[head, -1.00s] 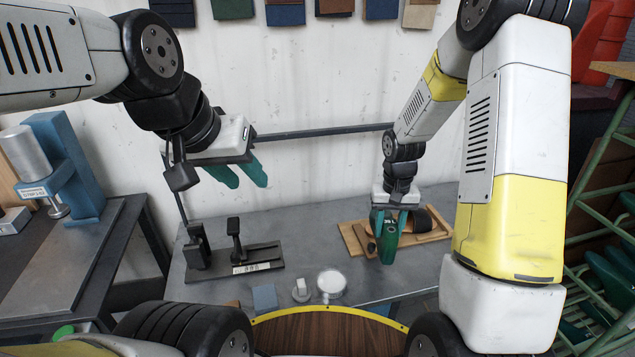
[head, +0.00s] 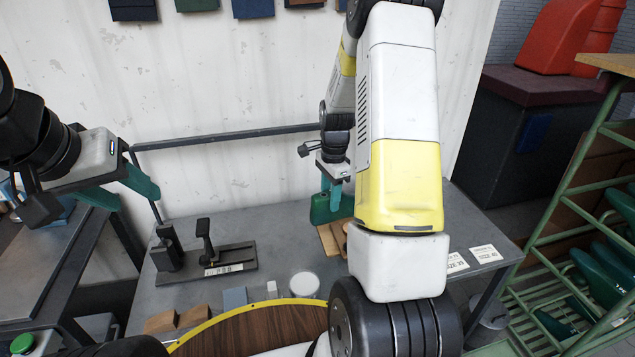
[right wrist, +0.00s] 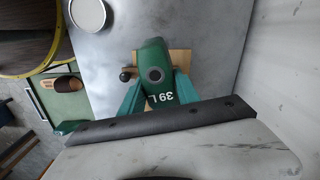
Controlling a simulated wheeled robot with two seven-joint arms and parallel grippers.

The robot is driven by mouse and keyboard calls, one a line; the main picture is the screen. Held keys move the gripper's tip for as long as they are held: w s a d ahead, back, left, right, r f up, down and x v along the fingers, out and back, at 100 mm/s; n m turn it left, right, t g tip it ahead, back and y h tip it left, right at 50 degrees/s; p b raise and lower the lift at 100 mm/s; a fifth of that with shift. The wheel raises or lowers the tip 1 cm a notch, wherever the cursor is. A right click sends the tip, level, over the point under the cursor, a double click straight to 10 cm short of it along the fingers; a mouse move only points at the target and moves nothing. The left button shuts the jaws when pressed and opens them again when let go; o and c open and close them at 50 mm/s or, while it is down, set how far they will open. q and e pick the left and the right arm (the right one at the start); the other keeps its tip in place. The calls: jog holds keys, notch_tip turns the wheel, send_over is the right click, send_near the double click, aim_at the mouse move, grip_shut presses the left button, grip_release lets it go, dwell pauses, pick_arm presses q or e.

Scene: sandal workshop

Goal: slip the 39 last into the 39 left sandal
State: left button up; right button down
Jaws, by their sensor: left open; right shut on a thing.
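The 39 last (right wrist: 155,75) is dark green and marked "39 L". My right gripper (right wrist: 158,92) is shut on it, one teal finger on each side. In the head view the last (head: 328,207) hangs under that gripper, above or just behind a wooden board (head: 331,241), which also shows behind the last in the right wrist view (right wrist: 180,58). The 39 left sandal cannot be made out there; my right arm and the last cover most of the board. My left gripper (head: 143,205) is open and empty, at the left above the bench.
A black clamp fixture (head: 230,258) and a round white tin (head: 304,284) stand on the grey bench. Labels "SIZE 39" (head: 456,262) and "SIZE 40" (head: 487,253) lie at its right. A green rack (head: 570,215) stands right. Another sandal (right wrist: 60,83) shows on a green surface.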

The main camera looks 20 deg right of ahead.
aim_at(342, 209)
jog(key=shift+w+d+r+m, duration=0.1)
jog(key=shift+d+m, duration=0.55)
jog(key=shift+m, duration=0.35)
jog(key=shift+d, duration=0.1)
jog(key=shift+f, duration=2)
jog(key=shift+f, duration=0.15)
jog(key=shift+a+f, duration=0.2)
jog(key=shift+f, duration=0.45)
jog(key=shift+d, duration=0.1)
jog(key=shift+d, duration=1.15)
jog(key=shift+d, duration=0.15)
